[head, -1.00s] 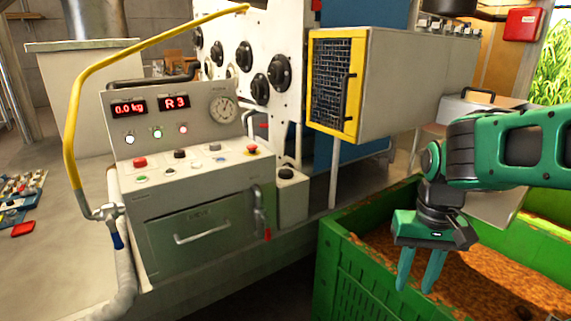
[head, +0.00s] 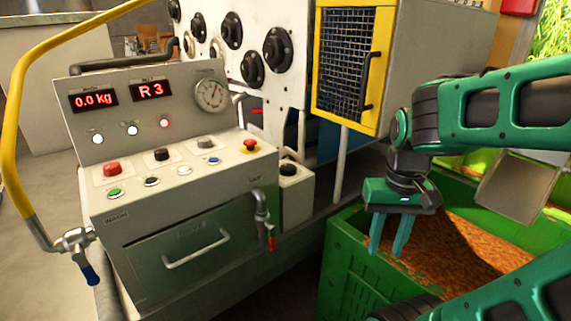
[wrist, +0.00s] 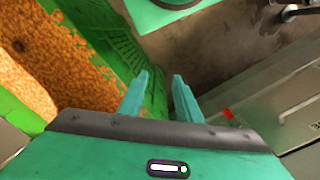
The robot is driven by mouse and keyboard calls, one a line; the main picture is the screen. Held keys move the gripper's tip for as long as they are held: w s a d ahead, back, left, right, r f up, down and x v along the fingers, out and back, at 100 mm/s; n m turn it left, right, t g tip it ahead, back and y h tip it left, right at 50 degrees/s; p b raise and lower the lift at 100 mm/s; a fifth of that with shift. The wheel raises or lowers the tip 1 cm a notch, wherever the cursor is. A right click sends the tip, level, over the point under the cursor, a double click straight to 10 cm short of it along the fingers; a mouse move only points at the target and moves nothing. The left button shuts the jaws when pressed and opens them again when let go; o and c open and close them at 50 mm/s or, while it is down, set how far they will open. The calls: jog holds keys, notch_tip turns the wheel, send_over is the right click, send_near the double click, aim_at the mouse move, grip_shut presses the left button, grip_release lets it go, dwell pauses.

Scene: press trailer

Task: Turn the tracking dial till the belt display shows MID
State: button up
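The belt display (head: 151,91) on the grey control console (head: 140,215) reads R 3 in red. A black round knob (head: 289,168) sits on a small grey box at the console's right side. It may be the tracking dial, but I cannot read a label. My gripper (head: 388,242) is open and empty, pointing down over the near left edge of the green crate. It is to the right of the knob and apart from it. In the wrist view the two teal fingers (wrist: 158,92) stand apart with nothing between them.
The green crate (head: 345,275) of brown pulp stands at right. A yellow-framed mesh guard (head: 376,70) juts out above the knob's right. A red-handled tap (head: 271,240) and a yellow pipe (head: 14,130) flank the console. Its top carries several buttons and a red emergency button (head: 250,145).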

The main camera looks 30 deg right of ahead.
jog(key=o, duration=0.5)
jog(key=shift+s+r, duration=0.2)
jog(key=shift+s, duration=0.05)
jog(key=shift+o, duration=1.4)
jog(key=w+d+r+m+h, duration=0.1)
jog(key=w+d+r, duration=0.2)
jog(key=w+r, duration=0.2)
jog(key=w, duration=0.3)
jog(key=shift+w+m, duration=0.3)
jog(key=shift+m, duration=0.1)
jog(key=r+m, duration=0.2)
jog(key=m, duration=0.6)
send_over(288, 167)
jog(key=shift+y, duration=0.4)
notch_tip(288, 167, down, 10)
jog(key=shift+w+f, duration=0.1)
jog(key=shift+f, duration=0.1)
jog(key=c, duration=1)
